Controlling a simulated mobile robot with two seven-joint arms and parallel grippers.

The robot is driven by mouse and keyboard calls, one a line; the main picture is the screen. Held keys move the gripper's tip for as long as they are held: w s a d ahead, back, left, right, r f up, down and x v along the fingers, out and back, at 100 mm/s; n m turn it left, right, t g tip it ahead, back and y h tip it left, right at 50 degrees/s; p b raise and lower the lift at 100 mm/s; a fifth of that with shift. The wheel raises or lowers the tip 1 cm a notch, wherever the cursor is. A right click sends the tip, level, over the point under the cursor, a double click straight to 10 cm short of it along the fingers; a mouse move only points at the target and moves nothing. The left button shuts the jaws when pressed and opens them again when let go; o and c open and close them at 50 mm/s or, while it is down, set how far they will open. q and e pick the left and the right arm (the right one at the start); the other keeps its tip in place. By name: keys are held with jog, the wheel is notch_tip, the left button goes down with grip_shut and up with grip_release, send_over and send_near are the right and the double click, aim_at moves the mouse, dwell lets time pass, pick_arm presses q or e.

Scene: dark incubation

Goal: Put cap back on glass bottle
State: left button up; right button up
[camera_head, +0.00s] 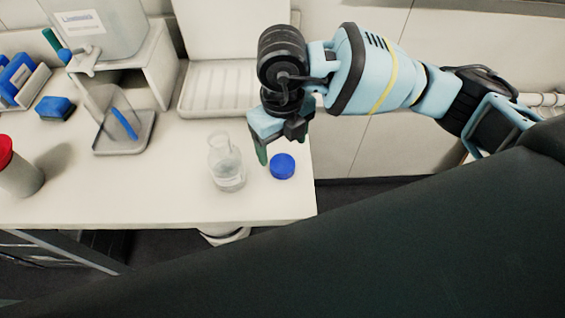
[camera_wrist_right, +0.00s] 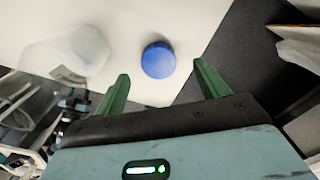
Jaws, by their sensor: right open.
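The blue cap (camera_head: 283,166) lies on the white table near its right edge, to the right of the bottle. The clear glass bottle (camera_head: 226,168) stands upright and uncapped on the table, with some clear contents low inside. My right gripper (camera_head: 280,152) is over the table beside the cap, with its green fingers pointing down. In the right wrist view the gripper (camera_wrist_right: 160,88) is open and empty, and the cap (camera_wrist_right: 158,60) shows beyond and between its fingertips. The blurred bottle (camera_wrist_right: 80,55) shows left of the cap there. My left gripper is not in view.
A clear tray holder (camera_head: 122,140) with a blue item stands left of the bottle. A red-capped container (camera_head: 20,170) is at the far left. A white ridged rack (camera_head: 215,90) is behind. The table (camera_head: 130,200) is clear in front; its right edge is close to the cap.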

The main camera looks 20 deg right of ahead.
aim_at(282, 162)
jog(key=f, duration=0.4)
jog(key=shift+s+a+f, duration=0.1)
jog(key=shift+s+f, duration=0.15)
jog(key=c, duration=1)
notch_tip(282, 162, up, 10)
jog(key=shift+r, duration=0.1)
jog(key=shift+c, duration=0.2)
